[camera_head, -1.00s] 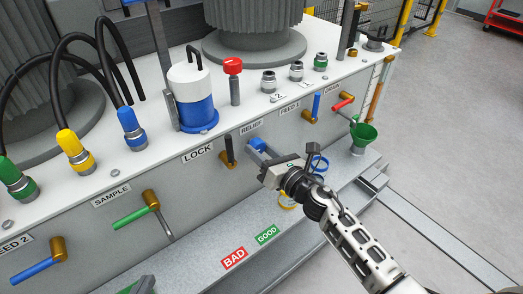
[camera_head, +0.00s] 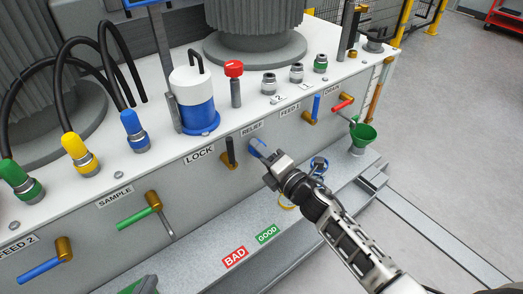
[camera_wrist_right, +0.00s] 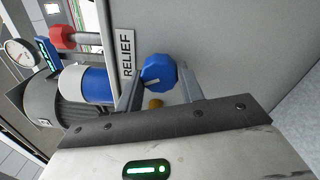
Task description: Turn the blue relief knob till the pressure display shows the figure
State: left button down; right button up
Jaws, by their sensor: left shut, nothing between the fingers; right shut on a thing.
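The blue relief knob (camera_head: 256,145) sits on the grey front panel under the RELIEF label (camera_head: 251,129). It also shows as a faceted blue knob with a white mark in the right wrist view (camera_wrist_right: 158,72). My right gripper (camera_head: 261,150) is shut on the knob, with one finger on each side of it in the right wrist view (camera_wrist_right: 158,84). The pressure display (camera_wrist_right: 47,54) is a small tilted screen with green figures, too small to read.
A black-handled LOCK valve (camera_head: 230,152) stands close left of the knob. The FEED 1 valve's blue handle (camera_head: 316,106) and a red handle (camera_head: 343,102) are to the right. A green funnel (camera_head: 363,134) stands at the right end. A round gauge (camera_wrist_right: 20,53) is near the display.

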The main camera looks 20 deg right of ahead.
jog(key=shift+m, duration=0.9)
jog(key=o, duration=1)
jog(key=v, duration=1.6)
jog(key=shift+s+a, duration=0.1)
